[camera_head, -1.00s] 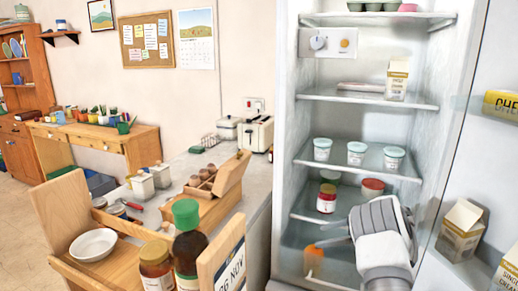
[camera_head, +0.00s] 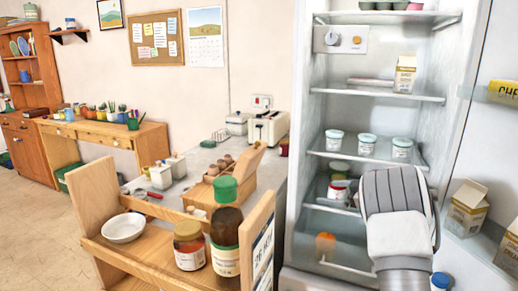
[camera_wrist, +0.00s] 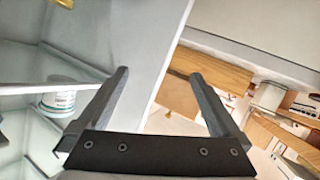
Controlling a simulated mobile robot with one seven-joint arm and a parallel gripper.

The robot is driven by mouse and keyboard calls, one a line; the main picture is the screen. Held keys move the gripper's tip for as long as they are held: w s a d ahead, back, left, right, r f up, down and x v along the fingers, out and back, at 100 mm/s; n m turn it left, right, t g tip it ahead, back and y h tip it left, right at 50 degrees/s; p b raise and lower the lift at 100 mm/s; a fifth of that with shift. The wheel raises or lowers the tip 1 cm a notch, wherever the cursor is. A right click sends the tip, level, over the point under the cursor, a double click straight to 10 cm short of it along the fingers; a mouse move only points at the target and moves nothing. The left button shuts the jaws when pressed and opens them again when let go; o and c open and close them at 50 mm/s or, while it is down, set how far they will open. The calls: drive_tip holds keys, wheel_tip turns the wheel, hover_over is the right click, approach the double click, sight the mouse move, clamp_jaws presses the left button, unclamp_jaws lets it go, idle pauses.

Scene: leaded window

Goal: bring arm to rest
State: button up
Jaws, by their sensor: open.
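My arm (camera_head: 398,225) reaches up in front of the open fridge's lower shelves in the head view, and its white and grey links hide part of them. My gripper (camera_wrist: 160,90) shows in the wrist view with its two dark fingers wide apart and nothing between them. Beyond the fingers are the fridge's pale side edge and, to the right, wooden furniture. A white tub (camera_wrist: 58,102) stands on a fridge shelf left of the left finger, apart from it. In the head view the fingers are hidden behind the arm.
The fridge shelf (camera_head: 368,155) holds several white tubs. A carton (camera_head: 405,73) stands above, and another carton (camera_head: 466,207) sits in the open door at right. A wooden trolley (camera_head: 150,262) with a bowl (camera_head: 124,228), a jar (camera_head: 189,246) and a dark bottle (camera_head: 226,240) stands left, close to the fridge.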

drive_tip(key=d+r+m+t+h+b, duration=0.1)
drive_tip(key=d+r+m+t+h, duration=0.3)
drive_tip(key=r, duration=0.7)
drive_tip(key=s+d+r+m+t+h+b, duration=0.1)
drive_tip(key=s+d+r+m+h+b, duration=0.1)
drive_tip(key=s+r+m+h, duration=0.5)
drive_tip(key=s+a+f+g+y+b, duration=0.1)
drive_tip(key=s+a+f+g+b, duration=0.3)
drive_tip(key=s, duration=0.9)
drive_tip(key=s+a+f+g+p, duration=0.1)
drive_tip(key=s+a+f+g, duration=0.1)
drive_tip(key=s+a+f, duration=0.8)
drive_tip(key=s+a+f+g+y+b, duration=0.15)
drive_tip(key=s+f+g, duration=0.3)
drive_tip(key=s, duration=1.15)
wheel_tip(320, 180, up, 15)
drive_tip(key=s+p, duration=0.1)
drive_tip(key=p, duration=1.4)
drive_tip(key=shift+r+m, duration=0.2)
drive_tip(key=shift+m, duration=0.1)
drive_tip(key=shift+s+h, duration=0.1)
drive_tip(key=shift+h, duration=0.15)
